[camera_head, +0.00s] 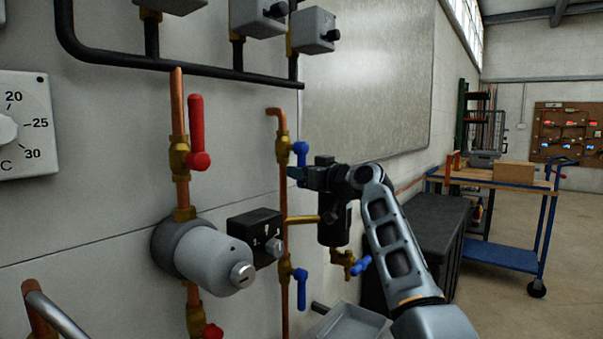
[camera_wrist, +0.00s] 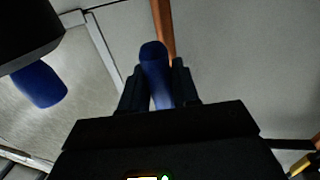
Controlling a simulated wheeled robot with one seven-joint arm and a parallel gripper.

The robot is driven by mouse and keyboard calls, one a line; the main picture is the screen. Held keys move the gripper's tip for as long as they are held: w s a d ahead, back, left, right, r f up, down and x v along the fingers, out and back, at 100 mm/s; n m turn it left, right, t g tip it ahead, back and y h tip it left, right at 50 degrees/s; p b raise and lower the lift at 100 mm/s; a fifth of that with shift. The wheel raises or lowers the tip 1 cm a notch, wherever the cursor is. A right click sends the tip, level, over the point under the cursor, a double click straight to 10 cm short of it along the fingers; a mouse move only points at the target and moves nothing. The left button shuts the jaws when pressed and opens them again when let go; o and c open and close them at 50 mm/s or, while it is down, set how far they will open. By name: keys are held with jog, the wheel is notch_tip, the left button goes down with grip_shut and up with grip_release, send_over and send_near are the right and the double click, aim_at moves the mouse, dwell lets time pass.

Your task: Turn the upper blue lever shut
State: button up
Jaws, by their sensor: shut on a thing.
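The upper blue lever (camera_head: 301,149) sits on a brass valve on the thin copper pipe (camera_head: 284,190), right of the red lever. My gripper (camera_head: 299,174) reaches it from the right, just below the lever's top end. In the wrist view, my gripper (camera_wrist: 158,95) is shut on the blue lever (camera_wrist: 154,65), with one dark finger on each side. The copper pipe (camera_wrist: 162,28) shows behind the lever's tip. In the head view my gripper hides much of the handle, so its exact angle is unclear.
A lower blue lever (camera_head: 300,287) hangs on the same pipe; another blue handle (camera_head: 361,265) is to its right. A red lever (camera_head: 196,130), a grey cylinder (camera_head: 215,260) and a black box (camera_head: 257,237) are to the left. A dark cylinder (camera_head: 333,226) sits below my gripper.

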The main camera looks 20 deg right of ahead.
grip_shut()
